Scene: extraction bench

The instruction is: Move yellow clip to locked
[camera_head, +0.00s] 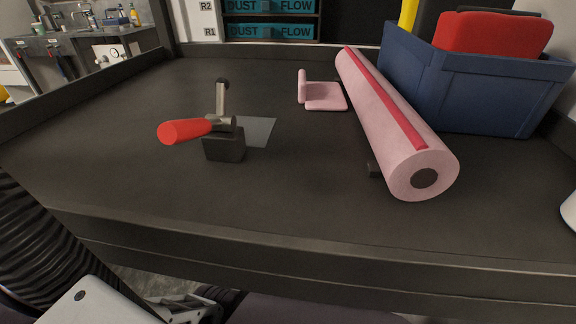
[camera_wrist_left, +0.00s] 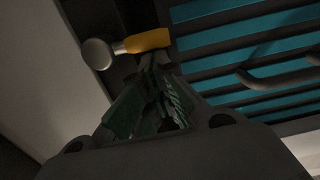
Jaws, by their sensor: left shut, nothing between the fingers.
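A yellow clip (camera_wrist_left: 147,41) with a round grey metal knob (camera_wrist_left: 98,53) on its left end shows in the left wrist view, beside a dark upright. My left gripper (camera_wrist_left: 156,62) is shut and empty. Its fingertips are just below the yellow clip in that picture; I cannot tell whether they touch it. I cannot make out the clip in the head view. My left arm comes in at the lower left of the head view, below the bench's front edge, and its fingertips cannot be made out there. My right gripper is not in view.
Teal slatted panels (camera_wrist_left: 250,45) and a curved dark handle (camera_wrist_left: 270,80) lie right of the clip. On the dark bench (camera_head: 280,205) are a red-handled lever (camera_head: 186,131), a pink roll (camera_head: 385,130), a pink bracket (camera_head: 325,97) and a blue bin (camera_head: 460,95). The bench's front middle is clear.

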